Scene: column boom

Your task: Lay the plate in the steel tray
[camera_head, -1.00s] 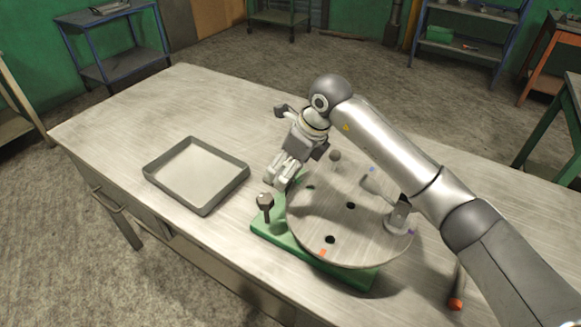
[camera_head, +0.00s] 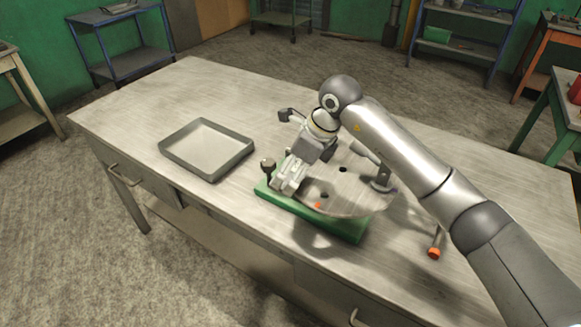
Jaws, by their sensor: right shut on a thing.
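The plate (camera_head: 345,192) is a round grey metal disc with dark holes and small coloured marks. My right gripper (camera_head: 287,184) is shut on its left edge. The plate appears tilted and raised over the green base (camera_head: 345,228), with a shadow below its near side; whether it still touches anything at the back is hidden. The steel tray (camera_head: 207,149) is a shallow, empty square tray to the left on the table. The gripper is to the right of the tray, apart from it. My left gripper is not in view.
A dark-headed knob (camera_head: 268,164) stands at the base's left corner, close to my right gripper. A clamp-like part (camera_head: 381,178) stands at the plate's right. An orange-ended handle (camera_head: 434,252) lies on the right. The workbench (camera_head: 150,110) is clear around the tray.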

